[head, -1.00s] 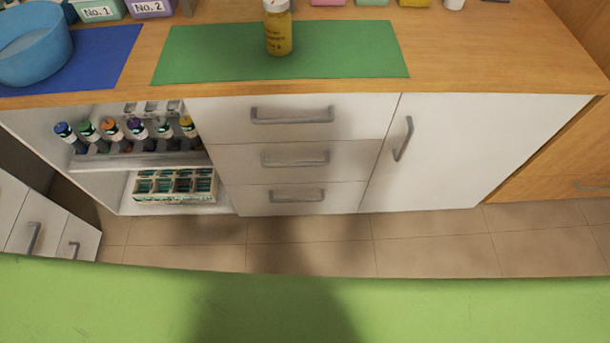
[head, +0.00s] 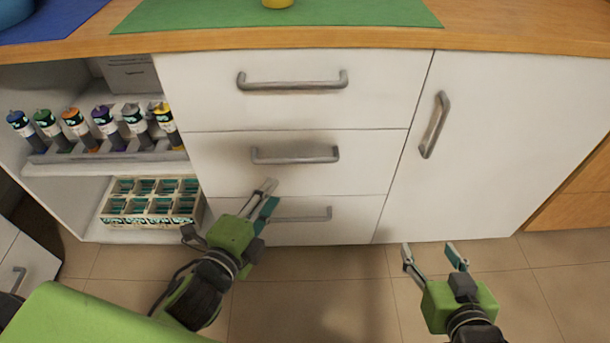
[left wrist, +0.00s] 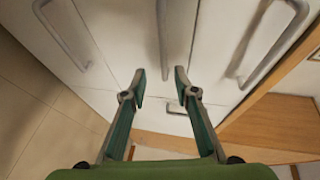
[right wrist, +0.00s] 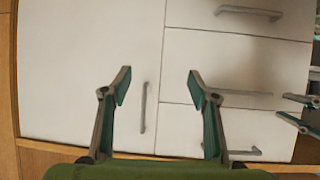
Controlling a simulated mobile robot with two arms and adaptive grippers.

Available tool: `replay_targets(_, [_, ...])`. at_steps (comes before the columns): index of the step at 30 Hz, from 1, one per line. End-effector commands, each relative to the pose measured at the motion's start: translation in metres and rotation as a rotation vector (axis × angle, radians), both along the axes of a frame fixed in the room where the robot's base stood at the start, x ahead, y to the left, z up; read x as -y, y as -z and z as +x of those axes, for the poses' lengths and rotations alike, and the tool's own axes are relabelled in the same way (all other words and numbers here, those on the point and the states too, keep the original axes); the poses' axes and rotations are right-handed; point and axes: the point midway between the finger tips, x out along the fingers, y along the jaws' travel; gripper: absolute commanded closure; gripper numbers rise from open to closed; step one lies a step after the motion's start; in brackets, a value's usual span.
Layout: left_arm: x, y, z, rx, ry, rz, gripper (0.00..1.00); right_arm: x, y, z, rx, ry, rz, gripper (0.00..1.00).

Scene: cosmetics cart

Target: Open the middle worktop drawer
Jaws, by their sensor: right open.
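The middle drawer (head: 215,162) is a white front, shut flush between two other drawers. Its grey bar handle (head: 295,156) is in clear view in the head view. It also shows in the right wrist view (right wrist: 248,93). My left gripper (head: 269,194) is in front of the drawer stack, just below and left of that handle. Its fingers are apart and hold nothing; the left wrist view shows the gap (left wrist: 160,82). My right gripper (head: 431,252) is open and empty, low in front of the door; the right wrist view shows its spread fingers (right wrist: 158,82).
The top drawer (head: 200,85) and bottom drawer (head: 350,220) are shut. The bottom handle is partly hidden by my left gripper. A white door (head: 510,140) on the right is shut. Open shelves on the left hold bottles (head: 105,120) and a divided box (head: 150,208). Tiled floor is clear.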

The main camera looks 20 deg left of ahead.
Motion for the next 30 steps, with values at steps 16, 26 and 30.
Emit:
replay_targets(16, [0.008,0.008,0.066,0.017,0.003,0.009,0.72,-0.014,-0.057,0.026,0.277,-0.018,0.066,0.45])
replay_targets(26, [0.015,0.018,0.117,0.014,0.003,0.006,0.72,-0.025,-0.122,0.035,0.570,-0.036,0.141,0.45])
replay_targets(30, [0.016,0.020,0.128,0.014,0.003,0.007,0.72,-0.027,-0.139,0.033,0.645,-0.040,0.161,0.45])
